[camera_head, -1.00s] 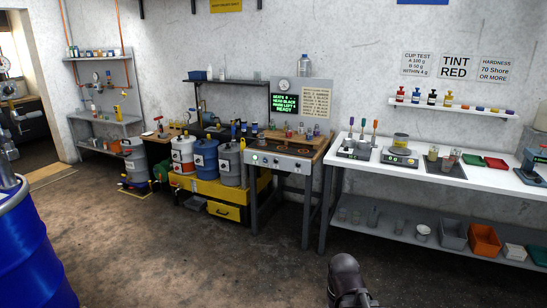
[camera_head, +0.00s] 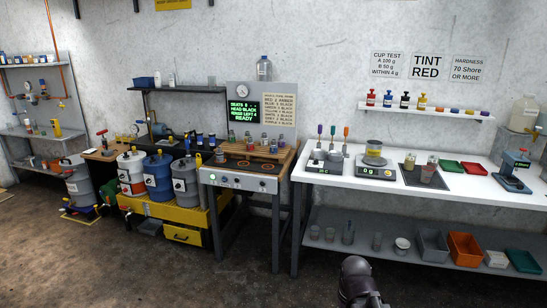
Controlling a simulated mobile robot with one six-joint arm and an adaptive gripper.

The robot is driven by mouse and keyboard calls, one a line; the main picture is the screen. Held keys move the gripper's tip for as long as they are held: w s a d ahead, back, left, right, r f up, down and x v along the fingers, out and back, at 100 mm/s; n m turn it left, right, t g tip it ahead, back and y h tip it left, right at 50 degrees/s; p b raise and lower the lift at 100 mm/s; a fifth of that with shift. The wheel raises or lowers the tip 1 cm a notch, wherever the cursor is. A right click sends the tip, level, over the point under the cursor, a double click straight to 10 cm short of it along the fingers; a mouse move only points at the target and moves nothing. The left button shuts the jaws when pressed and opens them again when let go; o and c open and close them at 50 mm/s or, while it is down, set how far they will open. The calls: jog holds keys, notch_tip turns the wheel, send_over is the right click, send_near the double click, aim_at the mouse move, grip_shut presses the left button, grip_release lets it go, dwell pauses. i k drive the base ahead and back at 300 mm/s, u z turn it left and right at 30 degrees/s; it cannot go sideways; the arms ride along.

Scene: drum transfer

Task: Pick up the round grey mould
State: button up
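I cannot pick out a round grey mould for certain. A small round pale cup or bowl (camera_head: 402,245) stands on the lower shelf under the white bench, too small to tell whether it is the mould. On the bench top are a flat green tray or mould (camera_head: 448,167) and a flat red one (camera_head: 474,168). A dark rounded part of my own arm shows at the bottom edge, right of centre. The gripper's fingers do not show.
The white bench (camera_head: 340,178) carries a scale (camera_head: 374,168) and cups. Its lower shelf (camera_head: 375,252) holds a grey bin (camera_head: 432,244) and an orange bin (camera_head: 465,249). A heating table (camera_head: 238,180) and drums (camera_head: 158,176) stand left. The floor in front is clear.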

aim_at(220, 153)
jog(key=z, duration=0.05)
jog(key=i, duration=2.4)
jog(key=u, duration=0.55)
jog(key=i, duration=1.3)
jog(key=u, duration=0.35)
